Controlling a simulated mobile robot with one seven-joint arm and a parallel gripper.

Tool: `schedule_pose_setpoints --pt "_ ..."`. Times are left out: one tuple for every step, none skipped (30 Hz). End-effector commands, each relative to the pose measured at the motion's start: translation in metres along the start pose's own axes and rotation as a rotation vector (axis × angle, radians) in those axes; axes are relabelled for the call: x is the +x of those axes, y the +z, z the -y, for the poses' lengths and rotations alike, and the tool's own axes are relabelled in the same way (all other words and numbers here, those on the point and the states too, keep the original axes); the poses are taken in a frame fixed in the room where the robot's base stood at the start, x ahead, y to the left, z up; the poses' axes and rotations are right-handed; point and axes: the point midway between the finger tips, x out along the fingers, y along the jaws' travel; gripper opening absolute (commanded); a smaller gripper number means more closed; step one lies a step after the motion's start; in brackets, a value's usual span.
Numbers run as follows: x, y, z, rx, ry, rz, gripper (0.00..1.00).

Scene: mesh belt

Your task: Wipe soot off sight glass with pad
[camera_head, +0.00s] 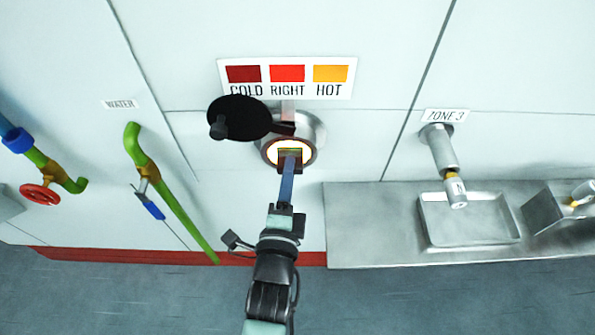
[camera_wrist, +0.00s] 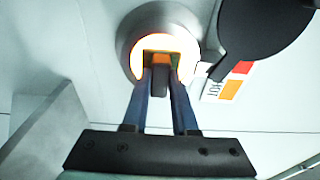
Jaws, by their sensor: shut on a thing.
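The round sight glass (camera_head: 271,150) glows white to orange in a metal collar on the pale wall. It also glows in the wrist view (camera_wrist: 147,40). My gripper (camera_head: 289,163) reaches up to it, its two blue fingers closed on a small pad (camera_wrist: 161,82) with a dark grey grip and an orange-brown edge. The pad lies in front of the lower middle of the glass; whether it touches cannot be told. The pad and fingers hide part of the glass. No soot can be made out clearly on the visible part.
A black round cover (camera_head: 238,117) on an arm hangs swung aside, upper left of the glass. A colour card (camera_head: 288,77) is above. A green pipe (camera_head: 180,205) and red valve wheel (camera_head: 38,196) are left. A metal shelf (camera_head: 370,225) with a tray (camera_head: 465,236) is right.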

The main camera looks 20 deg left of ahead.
Motion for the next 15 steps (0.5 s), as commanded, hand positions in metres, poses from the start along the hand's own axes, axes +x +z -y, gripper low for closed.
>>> schedule_pose_setpoints --pt "0.0 0.002 0.001 0.0 -0.002 0.002 0.0" --pt "0.0 0.003 0.001 0.0 -0.002 0.002 0.0" --pt "0.0 0.005 0.001 0.001 -0.001 0.002 0.0" --pt "-0.001 0.006 0.001 0.002 -0.001 0.001 0.0" --pt "-0.001 0.009 0.001 0.002 0.0 0.001 0.0" --pt "-0.002 0.012 0.001 0.002 0.0 0.001 0.0" --pt "-0.002 0.014 0.001 0.003 0.001 0.0 0.0" --pt "-0.003 0.018 0.001 0.004 0.0 0.0 0.0" --pt "-0.004 0.021 0.001 0.003 0.001 0.001 0.0" --pt "-0.004 0.023 0.001 0.002 0.001 0.0 0.0" --pt "-0.004 0.026 0.001 0.003 0.0 0.001 0.0" --pt "-0.005 0.028 0.001 0.002 -0.001 0.0 0.0" --pt "-0.005 0.03 0.001 0.001 -0.001 0.001 0.0" --pt "-0.006 0.032 0.001 0.001 -0.001 0.001 0.0" --pt "-0.006 0.033 0.001 0.001 -0.001 0.001 0.0"
